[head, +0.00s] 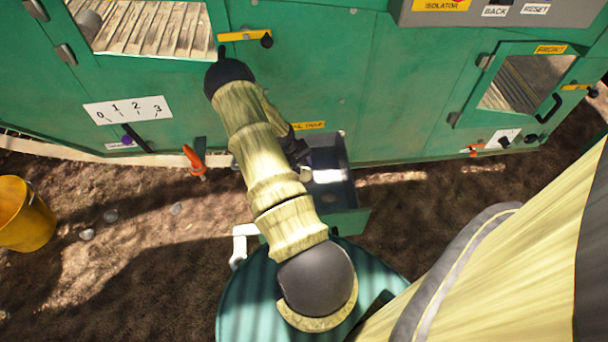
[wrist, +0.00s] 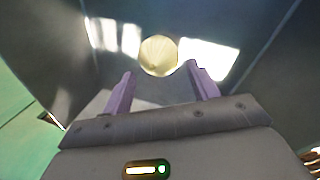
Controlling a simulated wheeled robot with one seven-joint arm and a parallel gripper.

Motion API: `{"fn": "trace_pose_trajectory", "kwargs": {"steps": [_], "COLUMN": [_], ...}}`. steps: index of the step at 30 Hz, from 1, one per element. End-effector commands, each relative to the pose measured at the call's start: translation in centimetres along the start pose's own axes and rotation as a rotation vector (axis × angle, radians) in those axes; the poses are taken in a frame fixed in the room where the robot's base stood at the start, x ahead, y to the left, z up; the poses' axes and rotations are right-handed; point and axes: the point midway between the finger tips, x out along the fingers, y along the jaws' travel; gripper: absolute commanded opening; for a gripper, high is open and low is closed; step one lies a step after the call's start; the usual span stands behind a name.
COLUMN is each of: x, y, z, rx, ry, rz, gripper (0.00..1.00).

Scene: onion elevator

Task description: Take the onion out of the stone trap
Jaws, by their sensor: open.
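The onion (wrist: 158,55) is a pale yellow ball inside the dark metal stone trap (wrist: 255,25). My gripper (wrist: 160,80) is open in the wrist view, with its two purple fingers pointing into the trap. The onion lies just beyond the fingertips, roughly centred between them, and looks apart from them. In the head view the trap (head: 340,158) is an open grey box on the green machine's front. My yellow-sleeved arm covers part of the trap there.
The green machine wall (head: 330,70) stands behind the trap. An orange handle (head: 194,160) and a white tap-like fitting (head: 240,240) are left of it. A teal round drum top (head: 240,305) is below. A yellow bucket (head: 25,215) stands far left on open dirt.

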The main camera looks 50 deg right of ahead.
Motion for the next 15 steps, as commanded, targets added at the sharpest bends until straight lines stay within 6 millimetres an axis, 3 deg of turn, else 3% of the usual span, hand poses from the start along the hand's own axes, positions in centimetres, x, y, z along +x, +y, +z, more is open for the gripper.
{"fn": "trace_pose_trajectory", "kwargs": {"steps": [15], "x": [5.3], "y": [0.1], "z": [-0.2], "rx": [0.000], "ry": [-0.001], "rz": [0.000], "gripper": [0.60]}}
